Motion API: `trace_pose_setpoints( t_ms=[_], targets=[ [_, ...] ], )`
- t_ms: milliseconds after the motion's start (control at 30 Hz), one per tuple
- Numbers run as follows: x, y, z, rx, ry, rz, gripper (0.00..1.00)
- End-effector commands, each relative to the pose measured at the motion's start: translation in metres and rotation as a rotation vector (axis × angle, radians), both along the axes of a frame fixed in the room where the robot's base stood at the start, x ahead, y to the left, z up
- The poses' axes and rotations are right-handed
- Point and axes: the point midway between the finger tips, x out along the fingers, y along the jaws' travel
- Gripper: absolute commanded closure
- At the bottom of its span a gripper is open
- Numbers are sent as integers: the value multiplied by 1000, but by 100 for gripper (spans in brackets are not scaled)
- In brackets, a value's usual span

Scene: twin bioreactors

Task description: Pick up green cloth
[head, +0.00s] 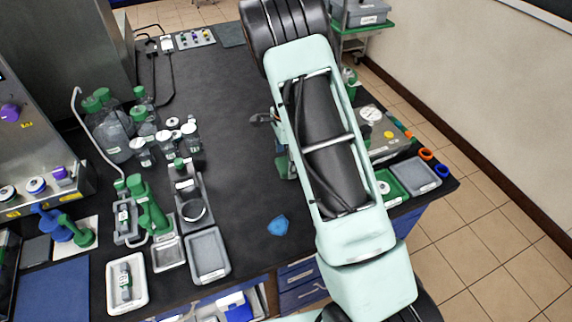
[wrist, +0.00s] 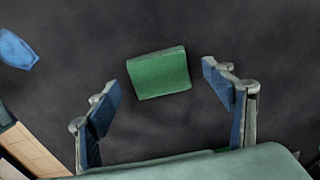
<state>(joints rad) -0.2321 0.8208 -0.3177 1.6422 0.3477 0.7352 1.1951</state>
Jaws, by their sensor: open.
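The green cloth (wrist: 159,74) is a flat, folded rectangle lying on the dark bench top in the wrist view. My gripper (wrist: 161,88) is open, with one blue-padded finger to the left of the cloth and one to the right. The cloth lies between and slightly beyond the fingertips, apparently untouched. In the head view my arm covers much of this area. A green patch shows at the arm's left edge, but I cannot tell whether it is the cloth.
A blue cloth (head: 278,225) lies on the bench; a blue piece also shows in the wrist view (wrist: 17,50). A grey tray (head: 208,256) and several bottles stand left. A green tray (head: 392,187) is right of my arm.

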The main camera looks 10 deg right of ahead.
Motion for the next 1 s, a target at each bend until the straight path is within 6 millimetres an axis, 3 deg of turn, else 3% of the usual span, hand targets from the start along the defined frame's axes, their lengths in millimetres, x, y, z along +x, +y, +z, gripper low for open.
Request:
trace_pose_setpoints(
  t_ms=[333, 700, 1000],
  targets=[
    [0, 0, -10, 0, -1, -1, 25],
    [0, 0, -9, 0, -1, -1, 63],
    [0, 0, -7, 0, -2, -1, 63]
  ],
)
